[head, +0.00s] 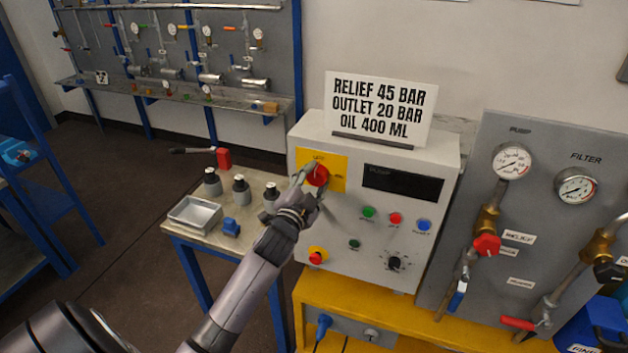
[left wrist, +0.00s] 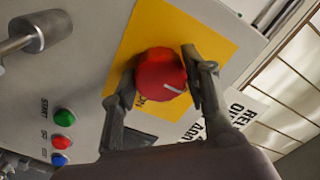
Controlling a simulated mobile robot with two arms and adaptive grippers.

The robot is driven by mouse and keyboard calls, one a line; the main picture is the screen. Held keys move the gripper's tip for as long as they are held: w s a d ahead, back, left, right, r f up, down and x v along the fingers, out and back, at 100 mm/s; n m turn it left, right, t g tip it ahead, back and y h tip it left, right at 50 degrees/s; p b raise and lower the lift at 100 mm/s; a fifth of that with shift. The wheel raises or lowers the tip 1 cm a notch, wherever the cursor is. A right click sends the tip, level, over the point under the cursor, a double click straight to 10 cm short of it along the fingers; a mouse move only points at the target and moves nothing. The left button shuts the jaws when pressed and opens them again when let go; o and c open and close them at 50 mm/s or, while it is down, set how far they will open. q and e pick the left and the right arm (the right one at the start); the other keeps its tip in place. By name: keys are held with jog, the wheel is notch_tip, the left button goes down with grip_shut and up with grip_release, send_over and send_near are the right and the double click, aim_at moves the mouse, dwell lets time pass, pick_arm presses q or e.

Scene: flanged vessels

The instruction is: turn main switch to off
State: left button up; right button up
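The main switch is a round red knob (head: 319,175) on a yellow plate (head: 338,168), at the upper left of the grey control box's front. In the left wrist view the knob (left wrist: 160,82) shows a short white mark on its face. Printing on the plate is partly covered. My left gripper (head: 308,184) reaches the knob from the front. In the left wrist view its fingers (left wrist: 160,78) lie on opposite sides of the knob and appear to touch it, so it looks shut on it. My right gripper is not in view.
The control box (head: 345,225) also has a dark display (head: 402,184), green, red and blue buttons, a black dial (head: 394,262) and a red emergency button (head: 316,257). A sign (head: 380,107) stands on top. A gauge panel (head: 530,200) is on the right, a small table with a tray (head: 195,214) on the left.

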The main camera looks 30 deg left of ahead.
pick_arm(q)
jog(key=o, duration=0.5)
jog(key=v, duration=1.2)
jog(key=shift+f, duration=0.1)
